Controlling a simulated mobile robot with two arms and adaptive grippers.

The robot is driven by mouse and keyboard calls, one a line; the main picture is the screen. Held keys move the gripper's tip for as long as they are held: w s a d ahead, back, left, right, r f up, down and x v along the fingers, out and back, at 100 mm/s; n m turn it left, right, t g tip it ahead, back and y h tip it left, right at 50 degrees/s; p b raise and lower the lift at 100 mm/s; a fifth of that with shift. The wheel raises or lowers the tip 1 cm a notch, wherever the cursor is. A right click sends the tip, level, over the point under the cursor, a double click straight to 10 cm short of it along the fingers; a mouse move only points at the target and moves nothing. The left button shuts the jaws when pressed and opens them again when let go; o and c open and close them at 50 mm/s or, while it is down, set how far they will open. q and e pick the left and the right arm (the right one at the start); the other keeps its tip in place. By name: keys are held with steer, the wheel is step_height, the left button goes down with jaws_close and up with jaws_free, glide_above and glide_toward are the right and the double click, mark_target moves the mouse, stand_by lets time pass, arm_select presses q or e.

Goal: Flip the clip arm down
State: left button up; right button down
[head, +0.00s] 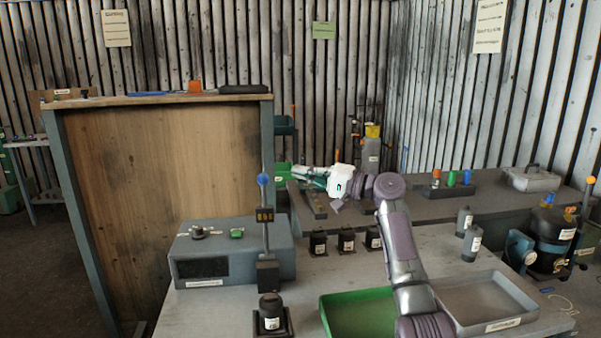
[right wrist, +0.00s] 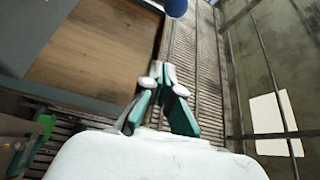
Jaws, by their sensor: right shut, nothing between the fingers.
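An upright grey post with a blue ball on top (head: 263,180) stands at the right front of a grey box; it looks like the clip arm, raised. My left gripper is not in view.
The grey box (head: 230,250) has a knob and a green button. A black bottle (head: 271,312) stands before the post, several more behind. Green (head: 357,316) and grey (head: 490,299) trays lie front right. A wooden panel (head: 165,190) rises at left.

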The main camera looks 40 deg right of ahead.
arm_select(q)
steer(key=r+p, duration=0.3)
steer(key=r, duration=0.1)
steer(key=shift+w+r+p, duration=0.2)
steer(key=shift+p, duration=0.2)
arm_select(e)
steer(key=w+a, duration=0.3)
steer(key=a, duration=0.3)
steer(key=shift+w, duration=0.35)
steer(key=shift+a, duration=0.15)
